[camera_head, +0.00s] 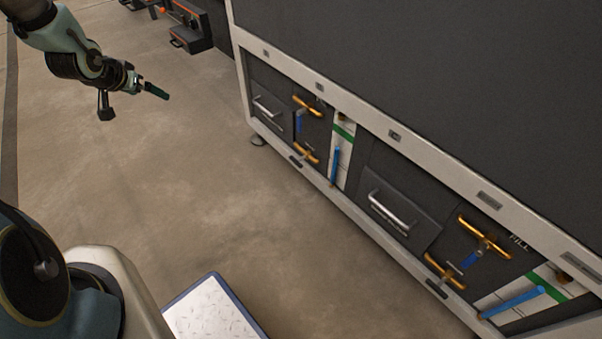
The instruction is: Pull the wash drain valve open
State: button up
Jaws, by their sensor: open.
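The washer (440,45) is a large dark cabinet with a pale metal frame, filling the right side. Its low front has two valve groups. The left group has an upper gold handle (308,105), a lower gold handle (306,153) and a blue part (299,121) between them. The right group has an upper gold handle (484,236), a lower gold handle (445,270) and a blue part (471,259); a label reading "FILL" is beside it. I cannot tell which is the wash drain valve. My gripper (156,91) is open and empty in the air, left of the washer, touching nothing.
Silver drawer-like handles (390,212) stick out of the lower panels. Blue bars (336,166) stand at the green-and-white gauges. A white, blue-edged platform (213,312) lies at the bottom. Dark equipment (188,25) stands at the back. The floor before the washer is clear.

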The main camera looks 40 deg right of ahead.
jog(key=d+f+m+h+b, duration=0.25)
jog(key=d+f+b, duration=0.25)
jog(key=d+f, duration=0.55)
jog(key=m+g+h+b, duration=0.65)
jog(key=h+b, duration=0.35)
jog(key=b, duration=0.9)
send_near(298, 160)
jog(key=d, duration=0.3)
jog(key=shift+n+g, duration=0.25)
jog(key=shift+n, duration=0.25)
jog(key=d+b, duration=0.2)
jog(key=d, duration=0.2)
jog(key=d+b, duration=0.2)
jog(key=d, duration=0.2)
jog(key=shift+f, duration=0.2)
jog(key=shift+d+r, duration=0.15)
jog(key=shift+d, duration=0.6)
